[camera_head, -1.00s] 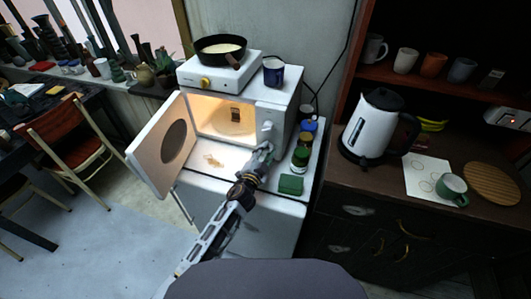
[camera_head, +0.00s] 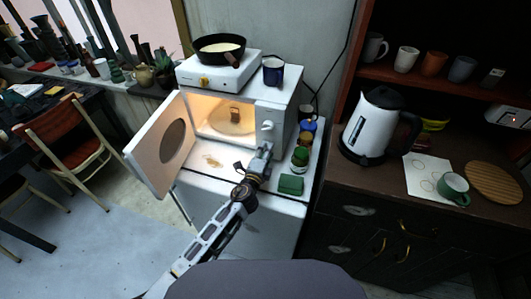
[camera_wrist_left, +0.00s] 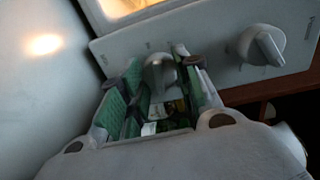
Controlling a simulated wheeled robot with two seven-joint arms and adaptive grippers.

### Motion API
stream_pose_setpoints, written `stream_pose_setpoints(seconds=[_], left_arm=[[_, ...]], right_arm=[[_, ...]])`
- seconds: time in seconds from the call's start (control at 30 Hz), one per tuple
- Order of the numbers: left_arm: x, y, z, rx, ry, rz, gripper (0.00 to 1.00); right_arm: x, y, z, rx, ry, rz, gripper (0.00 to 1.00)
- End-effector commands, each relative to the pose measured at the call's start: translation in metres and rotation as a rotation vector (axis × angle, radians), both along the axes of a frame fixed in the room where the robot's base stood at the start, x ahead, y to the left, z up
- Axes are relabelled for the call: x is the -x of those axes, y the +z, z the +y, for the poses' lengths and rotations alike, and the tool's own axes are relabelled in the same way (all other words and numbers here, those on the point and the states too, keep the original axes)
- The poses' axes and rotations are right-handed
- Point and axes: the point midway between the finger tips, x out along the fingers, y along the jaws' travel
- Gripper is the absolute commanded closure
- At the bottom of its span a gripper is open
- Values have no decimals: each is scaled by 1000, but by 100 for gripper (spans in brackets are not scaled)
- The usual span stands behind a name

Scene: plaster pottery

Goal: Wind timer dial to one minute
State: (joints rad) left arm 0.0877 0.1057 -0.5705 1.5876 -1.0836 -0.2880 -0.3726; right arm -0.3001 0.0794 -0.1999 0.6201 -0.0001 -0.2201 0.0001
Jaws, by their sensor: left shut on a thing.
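The white microwave (camera_head: 289,121) stands with its door (camera_head: 150,160) swung open to the left. Its lit inside holds a small brown object (camera_head: 235,115) on the plate. The panel at the right of the opening has two dials. The upper dial (camera_head: 267,126) is free; it shows at the right in the left wrist view (camera_wrist_left: 262,45). My left gripper (camera_head: 266,148) is at the lower dial. In the left wrist view its green-padded fingers (camera_wrist_left: 163,82) are shut around this lower dial (camera_wrist_left: 158,66). The dial's exact setting cannot be read. My right gripper is not in view.
A hot plate (camera_head: 215,78) with a black pan (camera_head: 219,46) and a blue mug (camera_head: 273,71) sit on the microwave. Jars (camera_head: 301,157) and a green box (camera_head: 291,184) stand right of my arm. A kettle (camera_head: 371,127) is on the right counter.

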Motion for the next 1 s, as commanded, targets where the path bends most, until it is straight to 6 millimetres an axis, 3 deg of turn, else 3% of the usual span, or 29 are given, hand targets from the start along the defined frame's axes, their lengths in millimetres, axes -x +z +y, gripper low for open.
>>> stream_pose_setpoints(seconds=[0.7, 0.73, 0.87, 1.0], left_arm=[[1, 0, -2, -98, -4, -32, 91], [1, 0, -2, -98, -4, -32, 64], [1, 0, -2, -98, -3, -32, 47], [0, 0, -1, -98, -2, -31, 45]], right_arm=[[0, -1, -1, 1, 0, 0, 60], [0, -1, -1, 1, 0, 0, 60], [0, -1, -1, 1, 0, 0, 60], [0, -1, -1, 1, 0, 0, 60]])
